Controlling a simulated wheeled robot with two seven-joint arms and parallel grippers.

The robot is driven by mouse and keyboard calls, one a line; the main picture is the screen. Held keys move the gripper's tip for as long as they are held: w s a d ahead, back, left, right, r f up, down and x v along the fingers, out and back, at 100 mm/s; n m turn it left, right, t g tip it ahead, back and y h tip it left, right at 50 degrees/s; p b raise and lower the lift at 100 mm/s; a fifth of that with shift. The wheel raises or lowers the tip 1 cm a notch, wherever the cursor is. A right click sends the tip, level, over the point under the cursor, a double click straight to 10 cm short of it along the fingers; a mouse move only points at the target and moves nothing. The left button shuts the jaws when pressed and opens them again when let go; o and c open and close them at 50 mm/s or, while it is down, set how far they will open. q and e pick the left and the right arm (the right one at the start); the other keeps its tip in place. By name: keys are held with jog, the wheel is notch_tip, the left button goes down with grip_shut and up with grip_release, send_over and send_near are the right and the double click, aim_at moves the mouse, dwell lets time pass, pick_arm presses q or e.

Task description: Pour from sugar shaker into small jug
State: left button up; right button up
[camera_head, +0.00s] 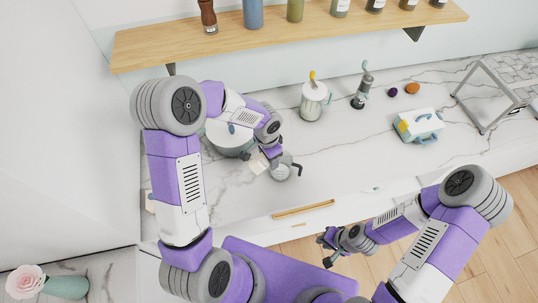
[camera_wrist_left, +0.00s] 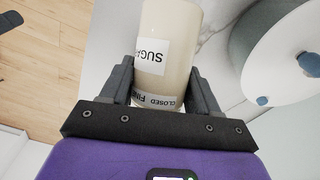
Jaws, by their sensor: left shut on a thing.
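The cream sugar shaker (camera_wrist_left: 172,70) is between the fingers of my left gripper (camera_wrist_left: 160,85) in the left wrist view. Its labels read SUGAR and CLOSED FINE, upside down there. In the head view the shaker (camera_head: 257,164) is partly hidden and looks tilted, right beside a small grey-green jug (camera_head: 281,173) near the counter's front. I cannot tell whether they touch. My left gripper is shut on the shaker. My right gripper (camera_head: 326,248) is empty, fingers apart, in front of the counter and away from both.
A white pot (camera_head: 224,143) stands behind my left arm. A lidded canister (camera_head: 313,101), a grinder-like item (camera_head: 362,88), a pale blue-and-white box (camera_head: 418,125) and a metal rack (camera_head: 490,95) stand further back. A wooden shelf (camera_head: 280,32) overhangs.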

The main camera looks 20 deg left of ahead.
pick_arm(q)
jog(key=shift+w+d+r+g+y+p, duration=0.1)
jog(key=shift+r+g+y+p, duration=0.1)
jog(key=shift+g+y, duration=0.3)
jog(key=shift+w+d+r+g+y+p, duration=0.1)
jog(key=shift+r+g+y+p, duration=0.1)
jog(key=shift+g+y, duration=0.3)
dwell(1.0)
dwell(1.0)
